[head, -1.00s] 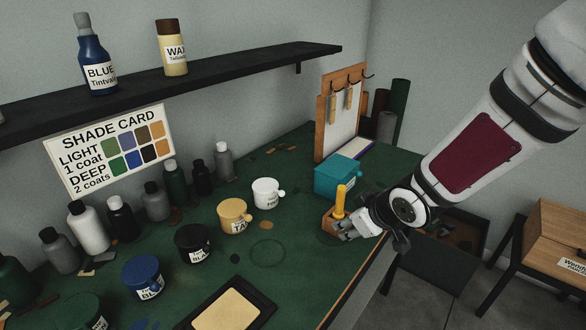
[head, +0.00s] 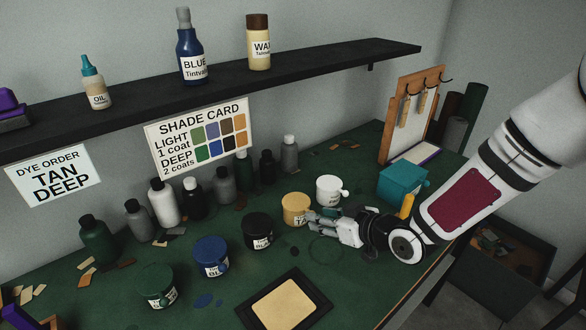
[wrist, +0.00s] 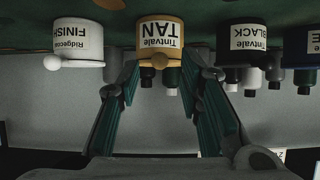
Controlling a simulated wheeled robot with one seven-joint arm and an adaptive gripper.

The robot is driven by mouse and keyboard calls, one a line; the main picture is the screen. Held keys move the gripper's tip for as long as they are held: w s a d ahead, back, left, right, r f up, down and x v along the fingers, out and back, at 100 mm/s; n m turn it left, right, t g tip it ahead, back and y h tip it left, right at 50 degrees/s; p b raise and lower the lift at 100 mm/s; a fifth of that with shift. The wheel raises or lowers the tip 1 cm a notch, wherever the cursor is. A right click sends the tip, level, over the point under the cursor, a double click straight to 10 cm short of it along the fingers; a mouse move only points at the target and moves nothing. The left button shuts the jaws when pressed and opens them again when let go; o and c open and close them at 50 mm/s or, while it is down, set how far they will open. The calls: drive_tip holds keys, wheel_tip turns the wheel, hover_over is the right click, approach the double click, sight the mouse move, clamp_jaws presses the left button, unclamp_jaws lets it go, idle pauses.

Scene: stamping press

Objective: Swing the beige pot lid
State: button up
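The beige pot (head: 296,203), labelled TAN, stands on the green bench between a white pot and a black pot. In the wrist view the beige pot (wrist: 163,40) appears upside down, with a small round tab (wrist: 160,61) at its lid edge. My gripper (head: 316,222) is just to the right of the beige pot, its fingers pointing at it. In the wrist view my gripper (wrist: 165,75) is open and empty, with its fingertips on either side of the tab. I cannot tell whether they touch the pot.
The white pot (head: 328,189), black pot (head: 257,229) and blue pot (head: 210,255) stand in the same row. Several bottles stand behind them. A framed beige pad (head: 286,302) lies in front. A teal box (head: 402,184) is at right. A black shelf (head: 330,57) overhangs the back.

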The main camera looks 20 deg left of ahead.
sight(301, 205)
drive_tip(key=b+x, duration=0.1)
drive_tip(key=x, duration=0.1)
drive_tip(key=shift+w+a+f, duration=0.2)
drive_tip(key=shift+f, duration=0.1)
drive_tip(key=shift+w+a+f, duration=0.1)
drive_tip(key=shift+a, duration=0.1)
drive_tip(key=shift+c, duration=0.8)
clamp_jaws()
drive_tip(key=r, duration=0.1)
drive_tip(key=r+p, duration=0.1)
drive_tip(key=r, duration=0.1)
drive_tip(key=shift+w+a+r, duration=0.1)
drive_tip(key=shift+a+r, duration=0.1)
drive_tip(key=shift+a, duration=0.05)
